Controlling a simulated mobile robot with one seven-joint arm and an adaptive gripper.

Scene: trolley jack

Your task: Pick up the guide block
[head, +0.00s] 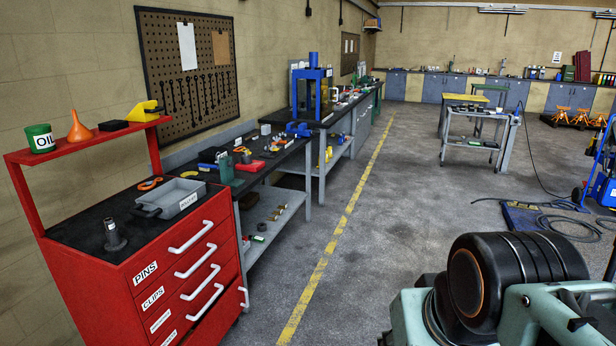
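I cannot tell for certain which thing is the guide block. A small flat black block (113,126) lies on the red upper shelf (88,139), between an orange funnel and a yellow item. A dark grey part with an upright post on a round base (115,237) stands on the black top of the red drawer cabinet (75,234). A grey labelled tray (178,197) sits on the same top, with a dark piece at its left end. My gripper is not in view; only parts of my own arm show at the lower right.
A green OIL tin (41,138) stands on the shelf. Cluttered workbenches (275,170) run along the left wall, with a blue press (311,85). A yellow line (344,222) marks the floor. The middle floor is clear; a cable (565,222) and blue equipment lie at right.

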